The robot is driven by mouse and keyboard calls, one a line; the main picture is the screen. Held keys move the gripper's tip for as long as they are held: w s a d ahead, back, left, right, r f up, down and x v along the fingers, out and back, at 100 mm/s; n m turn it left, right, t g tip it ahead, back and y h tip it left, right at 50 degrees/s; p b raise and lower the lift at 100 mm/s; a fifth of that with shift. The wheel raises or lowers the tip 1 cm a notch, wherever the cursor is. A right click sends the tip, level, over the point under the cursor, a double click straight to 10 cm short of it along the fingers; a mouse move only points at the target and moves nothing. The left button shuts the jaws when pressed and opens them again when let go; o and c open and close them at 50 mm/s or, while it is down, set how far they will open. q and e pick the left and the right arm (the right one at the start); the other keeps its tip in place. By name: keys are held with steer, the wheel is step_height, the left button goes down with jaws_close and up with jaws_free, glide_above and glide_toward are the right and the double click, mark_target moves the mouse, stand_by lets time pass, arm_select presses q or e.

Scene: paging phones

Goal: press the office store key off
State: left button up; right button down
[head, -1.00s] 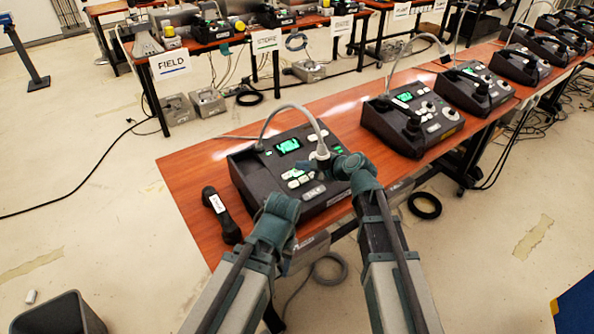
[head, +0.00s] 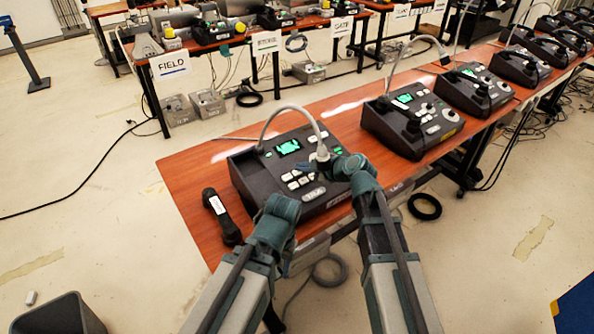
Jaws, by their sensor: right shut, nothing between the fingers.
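The nearest paging phone (head: 262,178) is a dark desk console on the wooden table, with a green lit screen (head: 288,147) and several small pale keys (head: 294,180). Its key labels are too small to read, so I cannot tell which is the office store key. My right gripper (head: 312,165) is shut and empty, low over the right part of the keys by the gooseneck microphone; I cannot tell whether it touches a key. My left gripper (head: 278,207) is at the console's front edge, its fingers hidden by its own wrist.
A black handset (head: 220,216) lies left of the console on the wooden table (head: 185,172). More consoles (head: 411,118) stand along the table to the right. A back table carries FIELD (head: 170,66) and STORE (head: 267,42) signs. A dark bin (head: 58,318) is at lower left.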

mark_target(306, 180)
steer(key=r+p, duration=0.3)
steer(key=p, duration=0.1)
steer(key=s+d+r+p, duration=0.1)
steer(key=r, duration=0.1)
steer(key=shift+s+r+p, duration=0.1)
steer(key=shift+r+p, duration=0.25)
steer(key=shift+p, duration=0.05)
stand_by(0.4)
